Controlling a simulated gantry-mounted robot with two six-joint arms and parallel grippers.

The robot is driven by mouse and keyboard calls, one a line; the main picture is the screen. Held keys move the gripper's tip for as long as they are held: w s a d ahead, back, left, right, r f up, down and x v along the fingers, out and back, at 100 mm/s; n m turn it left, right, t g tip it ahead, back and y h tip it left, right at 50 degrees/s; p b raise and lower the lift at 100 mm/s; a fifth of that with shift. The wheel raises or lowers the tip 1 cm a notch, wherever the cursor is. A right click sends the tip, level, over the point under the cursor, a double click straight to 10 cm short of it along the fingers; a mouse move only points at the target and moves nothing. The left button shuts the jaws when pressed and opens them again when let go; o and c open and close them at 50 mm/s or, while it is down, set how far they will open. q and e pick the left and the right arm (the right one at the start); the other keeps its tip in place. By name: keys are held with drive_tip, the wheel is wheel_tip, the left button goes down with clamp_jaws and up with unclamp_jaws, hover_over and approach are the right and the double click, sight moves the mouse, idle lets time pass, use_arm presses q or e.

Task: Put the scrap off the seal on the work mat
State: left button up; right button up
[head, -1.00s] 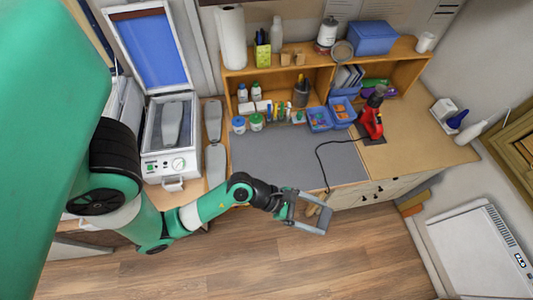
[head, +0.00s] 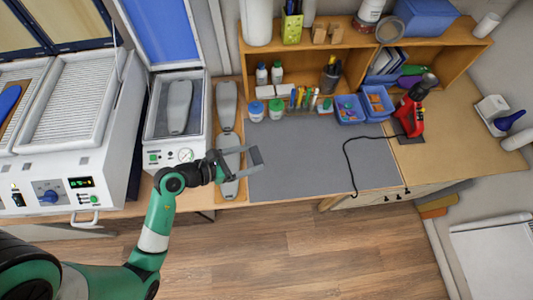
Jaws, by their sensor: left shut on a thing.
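My left gripper (head: 256,161) is in the head view, just above the left edge of the grey work mat (head: 320,155) and beside the grey foot forms. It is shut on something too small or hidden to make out. I cannot tell its height above the mat. The small forming press (head: 178,135) stands to its left with its blue-lined lid (head: 155,30) raised and a grey foot form (head: 179,105) inside. I cannot make out a scrap on the press seal or on the mat. My right gripper is not in view.
Two grey foot forms (head: 227,105) lie on a board left of the mat; my gripper partly covers the nearer one. Bottles, pens and blue bins (head: 349,109) line the mat's back. A red tool (head: 410,112) stands right, its cable crossing the mat's right side. The mat's middle is clear.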

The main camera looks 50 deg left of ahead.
use_arm(q)
drive_tip(key=a+f+n+y+b, duration=0.2)
drive_tip(key=a+f+b, duration=0.95)
drive_tip(key=f, duration=0.25)
drive_tip(key=b, duration=0.4)
hover_over(266, 163)
drive_tip(key=s, duration=0.1)
drive_tip(key=f, duration=0.8)
drive_tip(key=shift+a+f, duration=0.25)
drive_tip(key=shift+w+d+f, duration=0.1)
drive_tip(key=shift+w, duration=0.05)
drive_tip(key=f, duration=0.1)
drive_tip(key=f+b, duration=0.2)
drive_tip(key=shift+w+d+f, duration=0.2)
drive_tip(key=shift+w+f, duration=0.05)
drive_tip(key=shift+w, duration=0.05)
drive_tip(key=shift+f, duration=0.35)
drive_tip(key=shift+r, duration=0.1)
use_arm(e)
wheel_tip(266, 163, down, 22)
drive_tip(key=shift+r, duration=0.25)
